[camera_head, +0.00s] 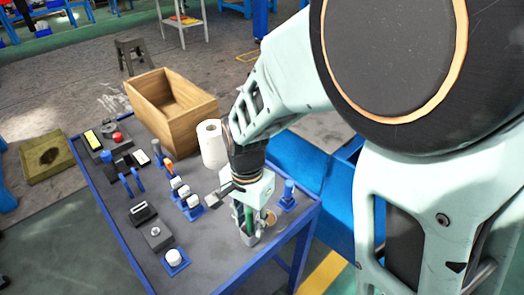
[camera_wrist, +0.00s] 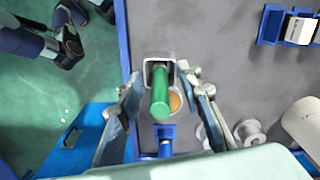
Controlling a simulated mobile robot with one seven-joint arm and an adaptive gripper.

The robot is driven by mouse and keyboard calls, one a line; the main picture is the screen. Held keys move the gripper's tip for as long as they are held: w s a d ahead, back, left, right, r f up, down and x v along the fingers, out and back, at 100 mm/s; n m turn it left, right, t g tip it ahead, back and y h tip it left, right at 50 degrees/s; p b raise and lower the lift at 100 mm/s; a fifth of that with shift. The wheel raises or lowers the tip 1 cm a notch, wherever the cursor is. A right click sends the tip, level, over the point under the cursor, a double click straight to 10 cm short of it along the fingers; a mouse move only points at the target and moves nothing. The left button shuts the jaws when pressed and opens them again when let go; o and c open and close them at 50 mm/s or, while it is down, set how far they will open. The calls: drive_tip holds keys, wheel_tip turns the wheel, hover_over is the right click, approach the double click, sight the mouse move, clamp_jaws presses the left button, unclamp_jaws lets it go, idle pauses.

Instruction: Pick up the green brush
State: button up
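The green brush (camera_wrist: 160,95) stands upright in a grey square holder (camera_wrist: 148,60) near the table's edge. In the wrist view its round green handle points up at the camera. In the head view the handle (camera_head: 249,220) shows as a green strip below my gripper. My gripper (camera_wrist: 163,84) is open, with one finger on the left of the handle and one on the right. Gaps show on both sides, so the fingers do not grip it. The brush's lower end is hidden inside the holder.
A tan round piece (camera_wrist: 175,101) sits close beside the holder. A blue stand (camera_head: 287,197) is to its right in the head view. A white paper roll (camera_head: 211,143) and a wooden crate (camera_head: 172,105) stand behind. Several small items fill the grey table's left part.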

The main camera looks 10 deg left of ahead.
clamp_jaws()
idle(0.3)
